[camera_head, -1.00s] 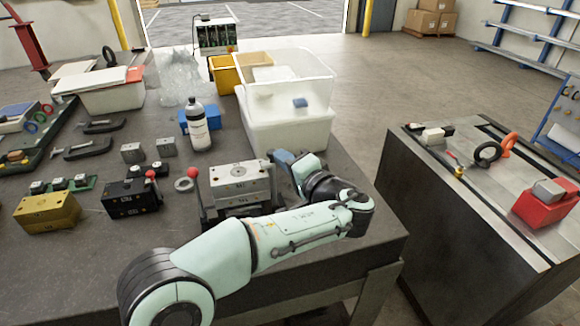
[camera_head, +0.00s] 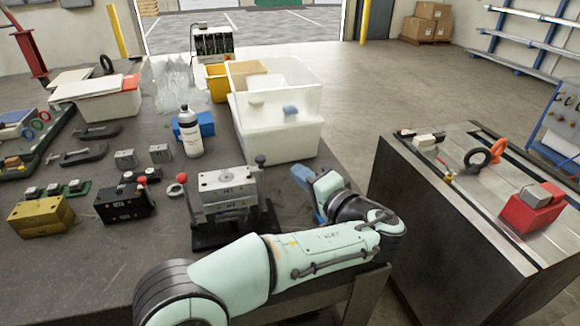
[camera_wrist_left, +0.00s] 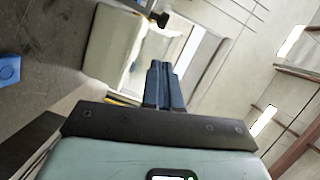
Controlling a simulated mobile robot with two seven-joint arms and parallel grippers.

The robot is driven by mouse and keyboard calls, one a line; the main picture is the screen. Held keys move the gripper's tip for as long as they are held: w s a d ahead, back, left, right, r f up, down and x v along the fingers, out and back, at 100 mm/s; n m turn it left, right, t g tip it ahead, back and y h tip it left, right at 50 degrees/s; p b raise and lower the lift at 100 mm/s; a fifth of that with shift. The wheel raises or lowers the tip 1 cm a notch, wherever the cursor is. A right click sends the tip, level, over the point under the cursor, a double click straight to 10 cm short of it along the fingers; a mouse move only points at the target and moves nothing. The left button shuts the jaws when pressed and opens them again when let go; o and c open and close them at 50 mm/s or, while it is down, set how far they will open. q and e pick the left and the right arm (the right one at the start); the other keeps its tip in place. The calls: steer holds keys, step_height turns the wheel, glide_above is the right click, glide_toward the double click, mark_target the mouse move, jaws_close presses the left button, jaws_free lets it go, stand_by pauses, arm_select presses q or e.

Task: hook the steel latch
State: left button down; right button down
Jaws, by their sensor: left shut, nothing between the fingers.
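The steel mould base (camera_head: 228,187) stands on a black plate near the table's right front. A red-knobbed lever (camera_head: 185,182) stands upright at its left end. A dark-knobbed lever (camera_head: 260,162) stands at its right end; whether its latch is hooked I cannot tell. My left gripper (camera_head: 300,174) is to the right of the mould base, apart from it, and empty. Its blue fingers are pressed together in the left wrist view (camera_wrist_left: 160,66). A dark knob-like shape (camera_wrist_left: 161,18) shows beyond them there. My forearm passes in front of the black plate. My right gripper is not in view.
A black mould base (camera_head: 125,205) and a gold one (camera_head: 40,216) stand at the left. A bottle (camera_head: 190,135), a blue box (camera_head: 207,124) and white bins (camera_head: 275,135) are behind. A grey cabinet (camera_head: 420,200) stands beyond a gap at the right.

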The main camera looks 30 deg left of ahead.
arm_select(q)
steer(key=v, duration=0.4)
steer(key=shift+s+d, duration=0.25)
steer(key=shift+d, duration=0.1)
